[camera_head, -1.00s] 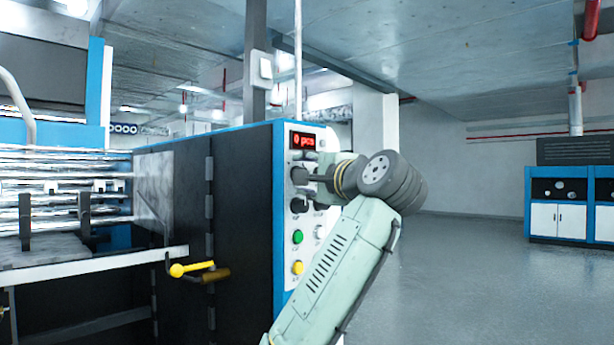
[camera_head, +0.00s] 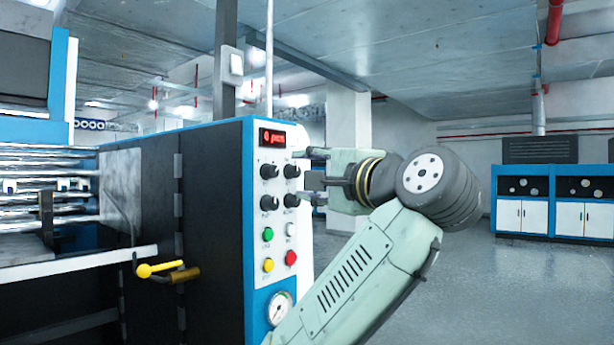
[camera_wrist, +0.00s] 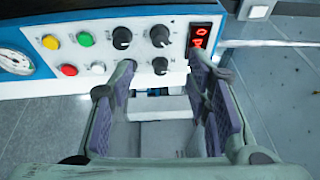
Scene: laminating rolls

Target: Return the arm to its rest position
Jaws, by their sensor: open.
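My gripper (camera_head: 310,176) is open, with its two fingers pointing left toward the control panel (camera_head: 256,225) in the head view. Nothing is between the fingers. In the wrist view my gripper (camera_wrist: 162,72) has its purple-padded fingers spread apart, with the panel's black knobs (camera_wrist: 160,36) beyond their tips. The fingertips look apart from the knobs. My arm is bent, its forearm rising from the bottom centre to a dark joint at the right of the gripper.
The laminating machine (camera_head: 150,215) fills the left side, with a yellow-handled lever (camera_head: 158,269) sticking out. The panel bears a red display (camera_head: 272,137), several buttons and a gauge (camera_head: 280,308). Blue-and-white cabinets (camera_head: 555,205) stand far right. The grey floor (camera_head: 500,290) at right is clear.

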